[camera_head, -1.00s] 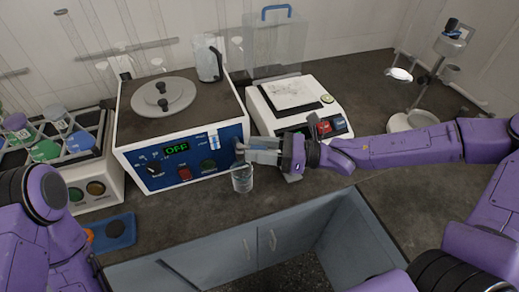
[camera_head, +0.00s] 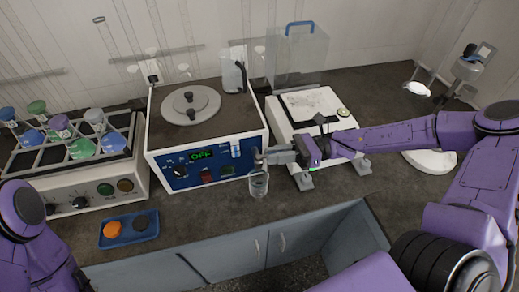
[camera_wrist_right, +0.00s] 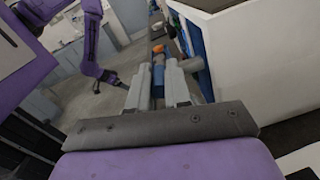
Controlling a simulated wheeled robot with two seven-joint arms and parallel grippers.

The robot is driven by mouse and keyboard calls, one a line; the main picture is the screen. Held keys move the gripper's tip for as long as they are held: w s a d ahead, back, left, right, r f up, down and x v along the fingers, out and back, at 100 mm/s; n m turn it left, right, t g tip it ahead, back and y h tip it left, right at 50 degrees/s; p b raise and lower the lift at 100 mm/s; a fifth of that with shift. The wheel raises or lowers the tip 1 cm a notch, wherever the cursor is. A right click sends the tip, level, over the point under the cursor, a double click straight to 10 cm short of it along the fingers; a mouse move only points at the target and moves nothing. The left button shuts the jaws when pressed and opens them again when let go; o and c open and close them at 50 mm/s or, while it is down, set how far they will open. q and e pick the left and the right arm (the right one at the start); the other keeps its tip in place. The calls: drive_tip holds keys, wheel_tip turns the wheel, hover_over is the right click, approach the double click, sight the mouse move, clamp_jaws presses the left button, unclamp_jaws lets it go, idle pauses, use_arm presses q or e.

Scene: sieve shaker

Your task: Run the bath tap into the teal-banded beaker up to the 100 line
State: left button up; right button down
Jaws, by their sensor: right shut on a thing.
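The bath (camera_head: 207,140) is a white box with a blue front, and its display reads OFF. My right gripper (camera_head: 268,156) is at the tap on the bath's right front corner. In the right wrist view its fingers (camera_wrist_right: 163,82) are shut on a small blue part, apparently the tap handle. A clear beaker (camera_head: 258,185) stands upright just below the tap and fingertips. I cannot make out its band, its lines or any water level. My left gripper (camera_wrist_right: 112,80) shows small in the right wrist view; its jaws are unclear.
A white balance (camera_head: 312,112) stands right of the bath. The counter's front edge is close to the beaker.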

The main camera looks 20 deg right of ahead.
drive_tip(key=shift+w+f+n+g+b, duration=0.2)
drive_tip(key=shift+n+g+b, duration=0.1)
drive_tip(key=shift+g+b, duration=0.15)
drive_tip(key=shift+d+r+g, duration=0.1)
drive_tip(key=shift+r+g, duration=0.1)
drive_tip(key=shift+g, duration=0.05)
drive_tip(key=c, duration=1.1)
unclamp_jaws()
drive_tip(key=shift+d, duration=0.1)
drive_tip(key=d, duration=0.3)
drive_tip(key=s+d, duration=0.1)
drive_tip(key=d, duration=0.6)
drive_tip(key=shift+s+d, duration=0.1)
drive_tip(key=shift+s, duration=0.1)
